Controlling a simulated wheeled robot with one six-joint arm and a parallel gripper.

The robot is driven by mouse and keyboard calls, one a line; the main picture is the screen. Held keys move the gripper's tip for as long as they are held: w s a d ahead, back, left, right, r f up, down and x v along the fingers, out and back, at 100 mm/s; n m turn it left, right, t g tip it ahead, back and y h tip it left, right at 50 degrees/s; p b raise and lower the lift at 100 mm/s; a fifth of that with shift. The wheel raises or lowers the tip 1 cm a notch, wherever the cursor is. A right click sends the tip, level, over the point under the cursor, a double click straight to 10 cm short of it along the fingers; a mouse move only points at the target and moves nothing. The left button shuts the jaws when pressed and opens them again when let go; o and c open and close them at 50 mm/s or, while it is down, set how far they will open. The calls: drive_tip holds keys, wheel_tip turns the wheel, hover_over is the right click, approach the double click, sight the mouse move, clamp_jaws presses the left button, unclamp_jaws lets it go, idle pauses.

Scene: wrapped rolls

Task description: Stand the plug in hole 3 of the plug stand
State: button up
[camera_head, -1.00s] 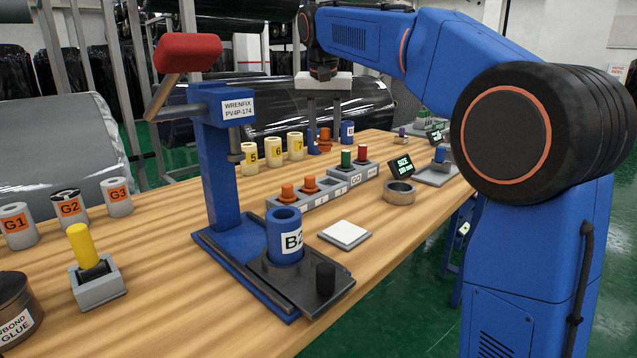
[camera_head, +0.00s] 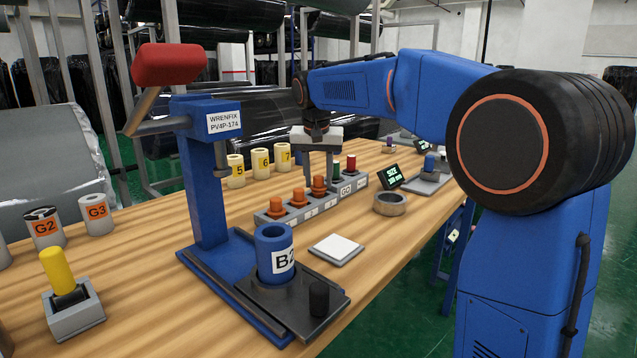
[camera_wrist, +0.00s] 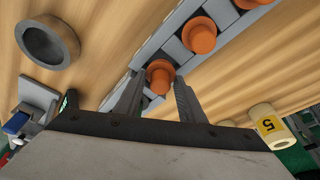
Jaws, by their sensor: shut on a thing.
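The orange plug (camera_head: 319,185) is upright between the fingers of my gripper (camera_head: 320,170), which is shut on it. It is in line with two other orange plugs (camera_head: 276,203) on the grey plug stand (camera_head: 308,216), at the third place, the end nearest the GO block. In the wrist view the held plug (camera_wrist: 160,75) shows between my two fingertips (camera_wrist: 157,92), with the stand (camera_wrist: 150,55) under it. Its height looks close to that of the other plugs. Its lower end is hidden, so I cannot tell whether it is seated.
A grey ring (camera_head: 390,203) and size display (camera_head: 391,178) are to the right. The blue press (camera_head: 205,165) holding the B2 roll (camera_head: 274,252) and a white pad (camera_head: 336,249) are in front.

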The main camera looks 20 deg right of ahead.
drive_tip(key=shift+f, duration=0.6)
drive_tip(key=o, duration=0.8)
drive_tip(key=shift+f, duration=0.1)
drive_tip(key=shift+c, duration=0.2)
drive_tip(key=v, duration=1.2)
drive_tip(key=shift+s, duration=0.1)
